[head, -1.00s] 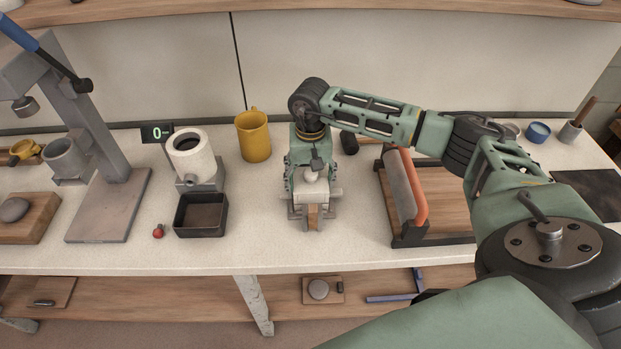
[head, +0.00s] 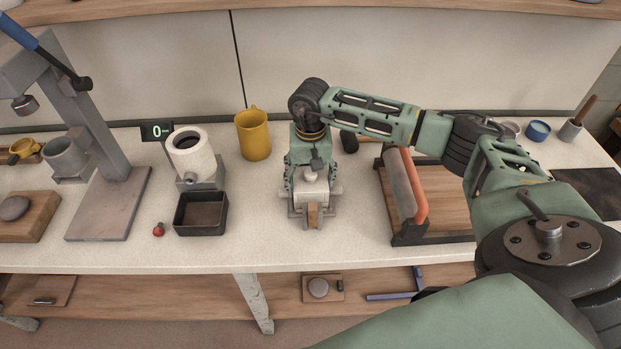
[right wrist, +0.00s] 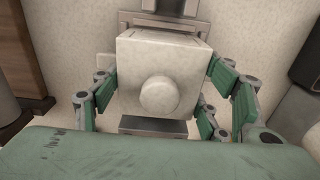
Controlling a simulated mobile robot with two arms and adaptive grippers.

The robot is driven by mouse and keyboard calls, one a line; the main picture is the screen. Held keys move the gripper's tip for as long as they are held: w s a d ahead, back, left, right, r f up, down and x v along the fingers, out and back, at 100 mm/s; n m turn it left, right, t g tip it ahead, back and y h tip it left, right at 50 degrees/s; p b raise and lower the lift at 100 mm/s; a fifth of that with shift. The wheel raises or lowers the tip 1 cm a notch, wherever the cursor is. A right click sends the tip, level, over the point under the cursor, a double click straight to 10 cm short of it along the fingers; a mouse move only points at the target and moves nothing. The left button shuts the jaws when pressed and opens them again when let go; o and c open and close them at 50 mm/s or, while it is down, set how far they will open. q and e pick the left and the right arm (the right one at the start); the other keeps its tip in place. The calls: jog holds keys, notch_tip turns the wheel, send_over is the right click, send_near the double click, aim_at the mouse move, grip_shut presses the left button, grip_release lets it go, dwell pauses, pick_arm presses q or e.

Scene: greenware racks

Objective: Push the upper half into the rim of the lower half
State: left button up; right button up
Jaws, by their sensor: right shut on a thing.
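The upper half is a pale, squarish block with a round knob on top (right wrist: 160,65), seen from above in the right wrist view. In the head view it shows in part under my right gripper (head: 312,182). My right gripper is shut on it, with green-padded fingers on its left and right sides. It sits low over a grey stand (head: 298,209) on the bench. The lower half is mostly hidden beneath the block and the fingers. I cannot tell how deep the upper half sits in its rim. My left gripper is not in view.
A yellow mug (head: 254,136) and a black tray (head: 178,214) stand to the left, beside a white cylinder (head: 190,150). A wooden board with an orange-handled roller (head: 417,187) lies close on the right. The bench's front edge is just ahead of the stand.

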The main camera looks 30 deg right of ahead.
aim_at(310, 172)
dwell(0.4)
jog(key=o, duration=1.5)
notch_tip(310, 172, up, 12)
jog(key=shift+r, duration=0.1)
